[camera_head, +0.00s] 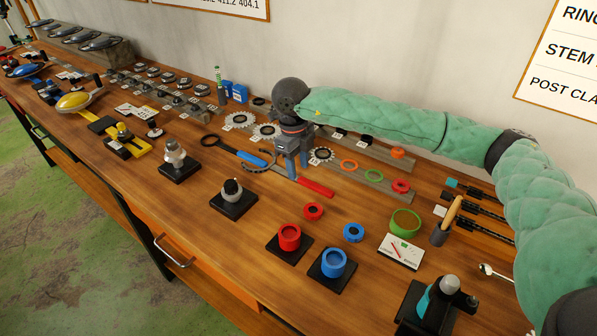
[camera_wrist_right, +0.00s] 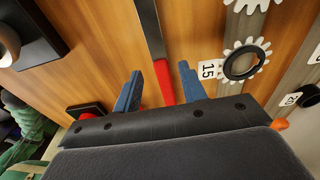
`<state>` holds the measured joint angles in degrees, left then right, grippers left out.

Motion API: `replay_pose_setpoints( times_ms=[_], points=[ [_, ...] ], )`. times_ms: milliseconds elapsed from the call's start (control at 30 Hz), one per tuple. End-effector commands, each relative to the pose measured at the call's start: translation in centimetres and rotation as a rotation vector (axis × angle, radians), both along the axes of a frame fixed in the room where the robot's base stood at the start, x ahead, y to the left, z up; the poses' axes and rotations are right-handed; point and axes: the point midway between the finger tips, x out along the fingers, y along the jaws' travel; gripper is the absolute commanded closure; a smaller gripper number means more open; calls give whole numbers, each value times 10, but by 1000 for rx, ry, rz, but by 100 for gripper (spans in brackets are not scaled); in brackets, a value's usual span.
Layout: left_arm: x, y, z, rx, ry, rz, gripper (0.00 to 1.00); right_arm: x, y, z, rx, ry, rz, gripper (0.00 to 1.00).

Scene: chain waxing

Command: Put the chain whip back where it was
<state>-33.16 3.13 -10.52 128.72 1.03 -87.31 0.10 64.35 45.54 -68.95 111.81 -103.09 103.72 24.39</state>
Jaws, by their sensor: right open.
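The chain whip lies on the wooden bench, its red handle (camera_head: 317,187) pointing right in the head view and its dark bar and chain reaching left, partly hidden by my gripper. My right gripper (camera_head: 296,170) points down over it with its blue fingers apart. In the right wrist view, the dark bar (camera_wrist_right: 150,28) and red handle (camera_wrist_right: 165,84) run between the open fingers (camera_wrist_right: 160,74). The fingers are on either side of the tool and not closed on it. Whether the fingertips touch the bench is unclear. My left gripper is not in view.
Silver sprockets (camera_head: 241,120) stand behind. A red ring (camera_head: 313,211), red cup (camera_head: 289,237) and blue cup (camera_head: 334,262) are in front.

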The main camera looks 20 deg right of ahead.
Motion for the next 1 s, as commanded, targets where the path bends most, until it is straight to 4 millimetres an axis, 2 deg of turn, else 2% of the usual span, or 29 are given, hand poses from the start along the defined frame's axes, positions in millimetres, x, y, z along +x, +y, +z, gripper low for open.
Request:
replay_pose_setpoints(
  times_ms=[333, 467, 700, 1000],
  points=[
    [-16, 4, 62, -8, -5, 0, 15, 5, 3, 46, 0, -4, -1, 59],
    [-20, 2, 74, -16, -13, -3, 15, 7, 5, 68, 1, -4, 0, 59],
    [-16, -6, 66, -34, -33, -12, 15, 8, 6, 90, 0, -1, 0, 59],
    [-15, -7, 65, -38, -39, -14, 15, 8, 6, 94, 0, 0, 0, 59]
  ],
)
